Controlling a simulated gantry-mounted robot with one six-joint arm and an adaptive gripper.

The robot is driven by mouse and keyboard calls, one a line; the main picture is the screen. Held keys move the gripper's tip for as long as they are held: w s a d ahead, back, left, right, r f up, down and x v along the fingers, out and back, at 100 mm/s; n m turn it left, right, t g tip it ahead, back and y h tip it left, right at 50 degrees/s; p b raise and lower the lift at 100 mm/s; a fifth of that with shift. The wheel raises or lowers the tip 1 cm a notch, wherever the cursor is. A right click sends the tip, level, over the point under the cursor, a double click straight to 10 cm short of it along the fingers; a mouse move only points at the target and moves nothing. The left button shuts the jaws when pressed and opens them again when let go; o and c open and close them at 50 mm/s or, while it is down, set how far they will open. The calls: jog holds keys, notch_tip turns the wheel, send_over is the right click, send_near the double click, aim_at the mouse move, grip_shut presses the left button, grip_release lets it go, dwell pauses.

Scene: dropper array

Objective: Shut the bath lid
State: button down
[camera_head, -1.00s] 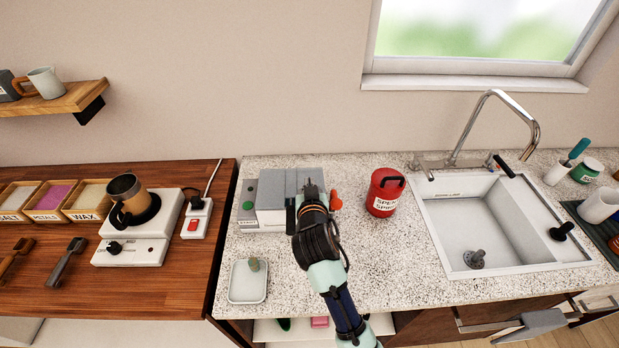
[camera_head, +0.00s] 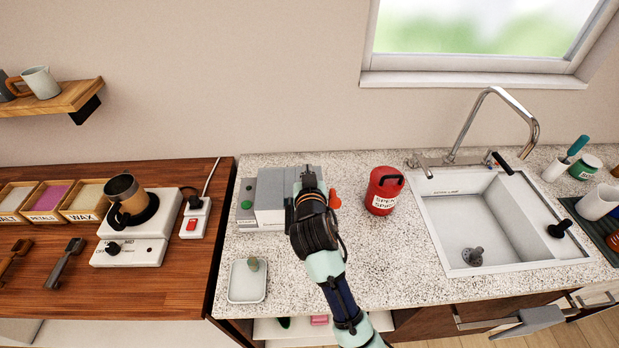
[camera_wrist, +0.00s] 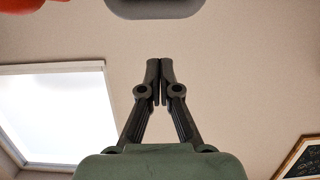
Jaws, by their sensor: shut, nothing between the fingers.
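The bath is a grey box (camera_head: 270,197) at the back left of the speckled counter, with a green button (camera_head: 247,205) on its left part and a red knob (camera_head: 334,199) at its right. My gripper (camera_head: 308,178) is over the right part of the box and hides some of it. I cannot tell the lid's exact angle. In the wrist view my gripper (camera_wrist: 160,68) is shut and empty, with its fingertips together. A grey rounded part (camera_wrist: 153,8) and a red-orange part (camera_wrist: 35,5) show at the top edge there.
A red canister (camera_head: 384,190) stands right of the bath, with the sink (camera_head: 480,220) beyond it. A small white tray (camera_head: 248,283) lies in front of the bath. A power strip (camera_head: 196,222) and hotplate (camera_head: 130,250) are on the wooden table at left.

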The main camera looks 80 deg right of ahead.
jog(key=b+v, duration=0.1)
jog(key=v, duration=0.8)
jog(key=shift+a+f, duration=0.2)
jog(key=shift+a, duration=0.25)
jog(key=shift+s, duration=0.1)
jog(key=w+a+r+n+t+y+p, duration=0.2)
jog(key=w+a+n+t+y, duration=0.5)
jog(key=w+a, duration=1.05)
jog(key=w+a+r+n+t+y+p, duration=0.1)
jog(key=a+n+y, duration=0.6)
jog(key=a, duration=1.8)
jog(key=shift+w+a+n+t+y+p, duration=0.2)
jog(key=shift+n+t+y+p, duration=0.3)
jog(key=shift+n+t, duration=0.5)
